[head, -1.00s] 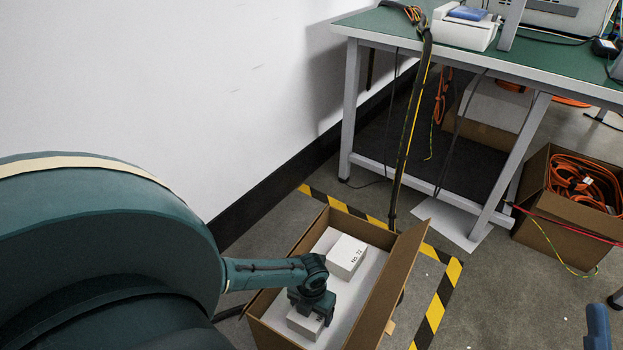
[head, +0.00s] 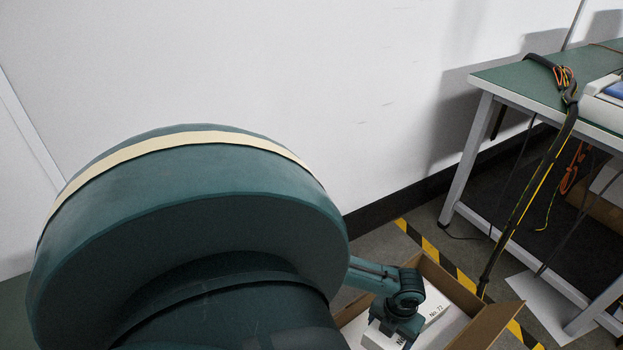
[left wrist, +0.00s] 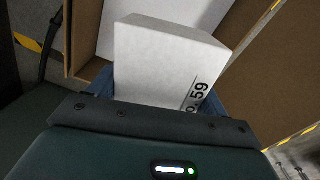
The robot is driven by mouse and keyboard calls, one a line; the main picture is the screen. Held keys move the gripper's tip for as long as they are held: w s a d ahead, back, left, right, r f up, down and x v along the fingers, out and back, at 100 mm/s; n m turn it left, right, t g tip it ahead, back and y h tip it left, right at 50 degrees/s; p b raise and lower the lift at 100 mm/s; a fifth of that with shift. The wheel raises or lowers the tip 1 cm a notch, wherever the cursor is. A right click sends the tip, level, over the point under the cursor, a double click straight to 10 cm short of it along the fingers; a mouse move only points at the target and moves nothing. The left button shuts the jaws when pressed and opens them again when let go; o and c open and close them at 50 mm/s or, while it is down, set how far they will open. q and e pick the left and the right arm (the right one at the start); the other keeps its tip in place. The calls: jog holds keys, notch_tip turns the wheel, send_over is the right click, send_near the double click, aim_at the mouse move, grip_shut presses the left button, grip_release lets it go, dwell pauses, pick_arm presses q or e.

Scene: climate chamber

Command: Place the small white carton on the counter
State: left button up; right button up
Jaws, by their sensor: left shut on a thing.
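My left gripper (head: 393,335) reaches down into an open cardboard box (head: 487,325) on the floor. It is shut on a small white carton (left wrist: 165,62) marked with a number ending in 59. The carton sits between my blue fingers in the left wrist view and is mostly hidden under the gripper in the head view. I cannot tell whether it still touches the box floor. A second white carton (head: 436,304), marked "No. 7" and another digit, lies beside it in the box. A green-topped counter (head: 515,84) stands at the right. My right gripper is out of view.
A thick black cable (head: 535,185) hangs from the counter to the floor near the box. Yellow-black tape (head: 437,256) marks the floor around the box. A white wall (head: 250,70) runs behind. A white device (head: 604,100) stands on the counter's right part.

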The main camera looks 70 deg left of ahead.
pick_arm(q)
jog(key=d+r+n+p, duration=0.3)
jog(key=r+n+p, duration=0.7)
jog(key=r, duration=0.6)
jog(key=d+r+n+p, duration=0.3)
jog(key=r+n+p, duration=0.7)
jog(key=r, duration=0.7)
jog(key=d+r+n+p, duration=0.3)
jog(key=r+n+p, duration=0.8)
jog(key=r, duration=0.6)
jog(key=shift+s+d+p, duration=0.25)
jog(key=shift+s+p, duration=0.15)
jog(key=shift+p, duration=0.25)
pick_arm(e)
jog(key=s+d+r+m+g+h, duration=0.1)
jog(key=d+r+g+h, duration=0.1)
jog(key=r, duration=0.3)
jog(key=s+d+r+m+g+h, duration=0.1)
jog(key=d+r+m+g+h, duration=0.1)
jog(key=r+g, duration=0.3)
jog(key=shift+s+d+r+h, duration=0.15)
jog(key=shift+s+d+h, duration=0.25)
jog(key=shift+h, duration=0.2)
